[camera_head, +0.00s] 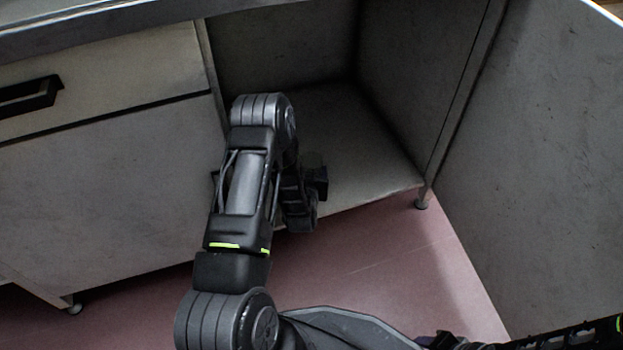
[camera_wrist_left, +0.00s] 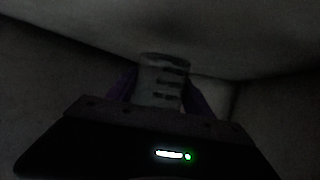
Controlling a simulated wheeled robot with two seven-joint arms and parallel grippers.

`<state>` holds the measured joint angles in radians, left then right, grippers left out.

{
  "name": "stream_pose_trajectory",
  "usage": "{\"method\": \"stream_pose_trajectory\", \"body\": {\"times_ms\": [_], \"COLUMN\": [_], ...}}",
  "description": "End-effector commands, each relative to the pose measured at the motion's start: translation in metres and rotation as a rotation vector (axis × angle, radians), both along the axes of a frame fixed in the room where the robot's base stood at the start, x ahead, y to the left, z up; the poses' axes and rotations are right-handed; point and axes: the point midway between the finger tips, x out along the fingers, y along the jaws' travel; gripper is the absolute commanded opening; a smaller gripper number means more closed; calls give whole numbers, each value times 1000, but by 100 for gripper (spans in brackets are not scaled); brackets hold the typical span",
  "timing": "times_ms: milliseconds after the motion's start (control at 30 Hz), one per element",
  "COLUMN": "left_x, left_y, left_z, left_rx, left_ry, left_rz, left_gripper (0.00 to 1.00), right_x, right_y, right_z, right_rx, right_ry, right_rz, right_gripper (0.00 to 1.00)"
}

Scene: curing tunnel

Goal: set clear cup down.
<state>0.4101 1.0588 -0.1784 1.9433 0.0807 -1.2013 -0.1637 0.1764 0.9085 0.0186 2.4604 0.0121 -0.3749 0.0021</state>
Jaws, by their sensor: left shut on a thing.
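The clear cup (camera_wrist_left: 163,82) is between the two purplish fingers of my left gripper (camera_wrist_left: 162,95) in the left wrist view, which is very dark. The gripper is shut on it. The cup shows dark marks on its side. In the head view my left gripper (camera_head: 316,182) is inside the open cabinet, near the front edge of its floor, partly behind my own forearm. The cup is hard to make out there, and I cannot tell whether its base touches the cabinet floor. A dark part of my right arm shows at the bottom right; its jaws are not clear.
The open cabinet (camera_head: 365,128) has a bare floor with free room behind and right of the gripper. Its door (camera_head: 545,170) stands open at the right. A closed drawer (camera_head: 110,85) with a black handle is at the left. The countertop (camera_head: 100,22) edge is above.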

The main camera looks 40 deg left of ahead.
Motion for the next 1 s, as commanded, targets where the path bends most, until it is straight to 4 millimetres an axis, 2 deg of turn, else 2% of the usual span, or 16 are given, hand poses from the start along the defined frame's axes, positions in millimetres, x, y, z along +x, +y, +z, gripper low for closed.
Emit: {"method": "stream_pose_trajectory", "body": {"times_ms": [33, 100, 200, 633, 667, 900, 1000], "left_x": [-1, -1, 0, 0, 0, 0, 0], "left_y": [0, 0, 0, 0, 0, 0, 0], "left_z": [-12, -23, -33, -36, -36, -36, -36], "left_rx": [-1, -1, -1, 0, 0, 0, 0], "left_ry": [3, 2, 2, 0, 0, 0, 1], "left_rz": [0, 0, -1, 0, 0, 0, 0], "left_gripper": [13, 13, 13, 13, 62, 81, 82], "right_x": [1, 1, 3, 3, 3, 3, 3], "right_y": [0, -1, -1, -1, -1, -1, -1], "right_z": [-7, -13, -17, -15, -15, -15, -15], "right_rx": [1, 2, 3, 3, 3, 3, 3], "right_ry": [0, -1, -1, -2, -1, -1, -1], "right_rz": [-1, -1, -2, -2, -2, -2, -2], "right_gripper": [44, 44, 44, 44, 44, 44, 44]}}
